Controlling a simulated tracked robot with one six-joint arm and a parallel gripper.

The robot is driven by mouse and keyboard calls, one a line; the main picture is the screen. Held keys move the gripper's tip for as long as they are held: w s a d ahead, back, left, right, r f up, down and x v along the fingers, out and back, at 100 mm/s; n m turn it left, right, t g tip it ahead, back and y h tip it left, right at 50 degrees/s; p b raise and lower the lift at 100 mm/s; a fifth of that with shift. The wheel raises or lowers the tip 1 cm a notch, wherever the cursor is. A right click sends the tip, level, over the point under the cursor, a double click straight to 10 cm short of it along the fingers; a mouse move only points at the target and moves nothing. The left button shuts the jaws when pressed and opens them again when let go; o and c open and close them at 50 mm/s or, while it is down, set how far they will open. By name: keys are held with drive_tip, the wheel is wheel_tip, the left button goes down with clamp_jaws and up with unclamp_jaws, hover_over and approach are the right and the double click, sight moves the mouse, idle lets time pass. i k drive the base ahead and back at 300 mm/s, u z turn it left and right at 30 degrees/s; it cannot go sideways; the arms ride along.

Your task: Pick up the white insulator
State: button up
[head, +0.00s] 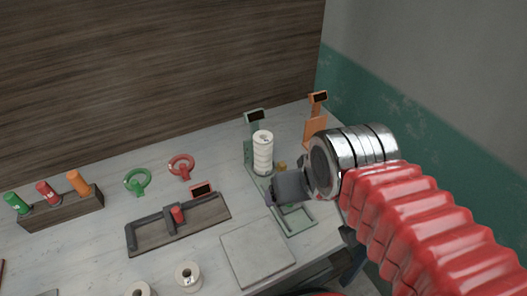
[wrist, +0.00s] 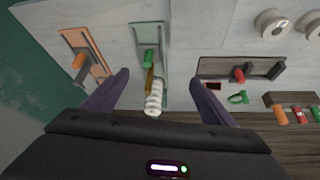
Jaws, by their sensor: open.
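The white insulator (head: 263,150) is a ribbed white cylinder standing upright at the back of a green stand (head: 297,229) in the head view. In the wrist view the insulator (wrist: 154,98) appears between my two fingers, with a brass-coloured part (wrist: 149,80) beside its end. My gripper (head: 272,196) is just in front and to the right of the insulator's lower part in the head view. Its dark fingers are spread apart in the wrist view (wrist: 159,77), with nothing gripped. How far the fingertips are from the insulator is unclear.
An orange stand (head: 316,130) is close behind my arm on the right. A dark tray with a red knob (head: 177,215), green (head: 138,181) and red (head: 181,167) rings, and a grey plate (head: 257,253) lie left and front. White spools (head: 188,276) stand near the front edge. A wooden wall (head: 150,70) rises behind.

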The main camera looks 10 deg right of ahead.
sight(262, 143)
drive_tip(key=u, duration=3.35)
drive_tip(key=k, duration=0.4)
drive_tip(key=z, duration=0.35)
